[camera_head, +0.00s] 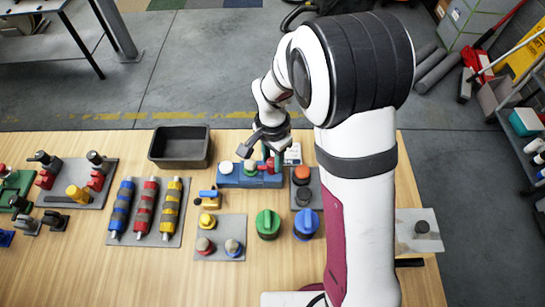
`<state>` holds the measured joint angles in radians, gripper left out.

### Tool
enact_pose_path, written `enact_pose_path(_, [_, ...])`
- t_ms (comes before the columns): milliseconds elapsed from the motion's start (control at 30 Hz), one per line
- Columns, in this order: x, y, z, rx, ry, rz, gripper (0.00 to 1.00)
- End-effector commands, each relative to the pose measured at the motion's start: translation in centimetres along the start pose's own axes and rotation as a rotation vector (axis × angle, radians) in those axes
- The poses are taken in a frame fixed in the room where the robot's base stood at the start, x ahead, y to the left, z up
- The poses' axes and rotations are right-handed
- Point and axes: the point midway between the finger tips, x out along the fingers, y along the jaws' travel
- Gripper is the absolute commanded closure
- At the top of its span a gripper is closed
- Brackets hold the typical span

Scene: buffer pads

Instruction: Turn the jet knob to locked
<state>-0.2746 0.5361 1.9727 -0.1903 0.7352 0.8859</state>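Several black knobs could be the jet knob, and I cannot tell which one it is. One black knob (423,227) sits on a pale plate (408,240) at the right, beyond my arm. Another dark knob (303,196) is on a grey plate below an orange-red knob (301,174). Its lock marks are too small to read. My gripper (257,155) is open, its two dark fingers spread above the blue block (229,180) with white, green and red tops. It is apart from both black knobs. I see nothing held between the fingers.
A green knob (268,224) and a blue knob (306,224) stand in front. A grey button plate (221,250), striped cylinders (144,208) and an empty dark bin (181,163) are to the left. My upper arm covers part of the table's right side.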

Motion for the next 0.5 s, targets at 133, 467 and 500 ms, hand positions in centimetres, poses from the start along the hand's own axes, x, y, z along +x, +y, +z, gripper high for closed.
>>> enact_pose_path(133, [-0.02,-0.01,-0.02,0.0,0.0,0.0,0.36])
enact_pose_path(467, [-0.24,-0.03,-0.02,-0.001,0.001,-0.001,0.33])
enact_pose_path(500, [-0.61,-0.07,-0.04,-0.001,0.001,-0.003,0.33])
